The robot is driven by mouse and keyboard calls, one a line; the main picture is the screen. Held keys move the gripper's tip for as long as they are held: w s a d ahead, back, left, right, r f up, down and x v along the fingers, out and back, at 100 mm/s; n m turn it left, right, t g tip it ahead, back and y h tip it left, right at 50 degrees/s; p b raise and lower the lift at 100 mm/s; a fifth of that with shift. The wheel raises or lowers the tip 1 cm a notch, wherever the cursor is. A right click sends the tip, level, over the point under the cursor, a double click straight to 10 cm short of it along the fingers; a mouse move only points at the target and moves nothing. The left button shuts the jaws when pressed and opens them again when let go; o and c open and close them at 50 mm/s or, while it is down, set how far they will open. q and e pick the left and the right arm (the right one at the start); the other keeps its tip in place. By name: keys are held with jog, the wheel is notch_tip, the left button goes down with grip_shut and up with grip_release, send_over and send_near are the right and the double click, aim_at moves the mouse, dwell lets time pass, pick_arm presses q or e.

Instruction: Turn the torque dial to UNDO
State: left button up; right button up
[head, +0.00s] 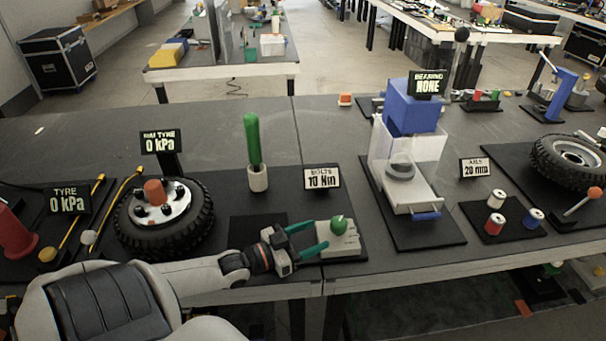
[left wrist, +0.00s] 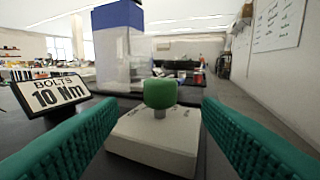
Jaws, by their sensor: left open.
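The torque dial is a green knob (head: 338,223) on a light grey box (head: 345,244) near the table's front edge. My left gripper (head: 318,238) is open, its green fingers pointing right toward the box. In the left wrist view the green knob (left wrist: 160,93) stands on a short grey stem on the box (left wrist: 150,145), between and beyond the fingertips. The fingers appear apart from the knob. A sign behind it (head: 322,178) reads BOLTS 10 Nm. The dial's markings are too small to read. My right gripper is not in view.
A green-handled tool (head: 253,142) stands in a white holder behind the gripper. A wheel (head: 160,218) lies to the left. A blue and clear press (head: 408,140) stands to the right, with red, white and blue spools (head: 494,224) beyond.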

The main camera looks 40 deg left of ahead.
pick_arm(q)
jog(key=shift+v, duration=1)
